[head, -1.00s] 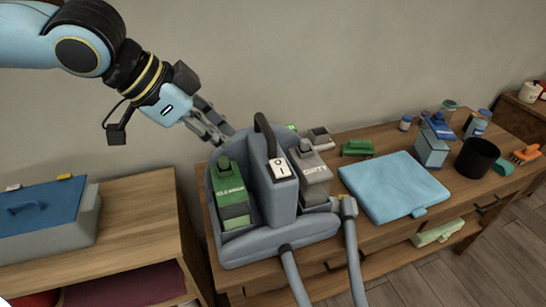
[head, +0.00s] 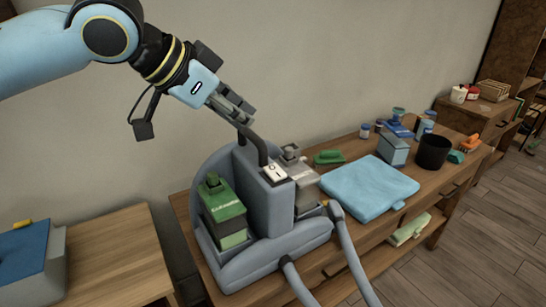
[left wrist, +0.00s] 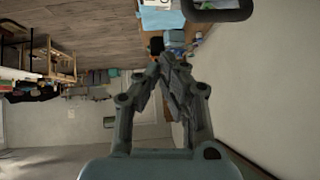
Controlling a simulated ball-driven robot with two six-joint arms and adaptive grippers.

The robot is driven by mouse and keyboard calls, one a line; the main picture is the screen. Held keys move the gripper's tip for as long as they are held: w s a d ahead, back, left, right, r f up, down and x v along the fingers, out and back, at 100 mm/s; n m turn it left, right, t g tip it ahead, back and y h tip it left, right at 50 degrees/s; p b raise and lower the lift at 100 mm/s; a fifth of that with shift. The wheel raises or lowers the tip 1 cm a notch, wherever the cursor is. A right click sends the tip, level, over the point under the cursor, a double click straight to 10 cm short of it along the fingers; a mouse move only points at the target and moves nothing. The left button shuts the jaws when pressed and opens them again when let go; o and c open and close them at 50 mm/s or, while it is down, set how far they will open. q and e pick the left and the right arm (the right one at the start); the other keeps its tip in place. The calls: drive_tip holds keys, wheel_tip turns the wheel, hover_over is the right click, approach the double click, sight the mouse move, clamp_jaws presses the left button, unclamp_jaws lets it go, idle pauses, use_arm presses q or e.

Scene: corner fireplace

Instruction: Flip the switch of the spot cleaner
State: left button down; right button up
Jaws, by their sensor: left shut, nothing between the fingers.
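The grey spot cleaner (head: 258,208) stands upright on the wooden table, with a green tank on its left and a grey tank on its right. Its white rocker switch (head: 275,172) sits on top of the central column, marked with O and I. A dark carrying handle (head: 256,145) rises just behind the switch. My left gripper (head: 247,116) is shut and empty, above and behind the handle, apart from the switch. In the left wrist view its fingers (left wrist: 170,65) meet with nothing between them. My right gripper is not in view.
A folded blue cloth (head: 365,188), a green brush (head: 329,157), a black cup (head: 433,151) and several bottles lie to the right. Two grey hoses (head: 346,250) hang at the front. A blue-lidded box (head: 22,250) sits on the lower left table. The wall is close behind.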

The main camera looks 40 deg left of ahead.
use_arm(q)
hover_over(274, 170)
drive_tip(key=f, duration=0.7)
drive_tip(key=shift+d+f, duration=0.15)
drive_tip(key=shift+d, duration=0.2)
drive_tip(key=shift+s+a+f, duration=0.1)
drive_tip(key=shift+a+f, duration=0.1)
drive_tip(key=shift+f, duration=1.05)
drive_tip(key=shift+a+f, duration=0.15)
drive_tip(key=shift+f, duration=0.5)
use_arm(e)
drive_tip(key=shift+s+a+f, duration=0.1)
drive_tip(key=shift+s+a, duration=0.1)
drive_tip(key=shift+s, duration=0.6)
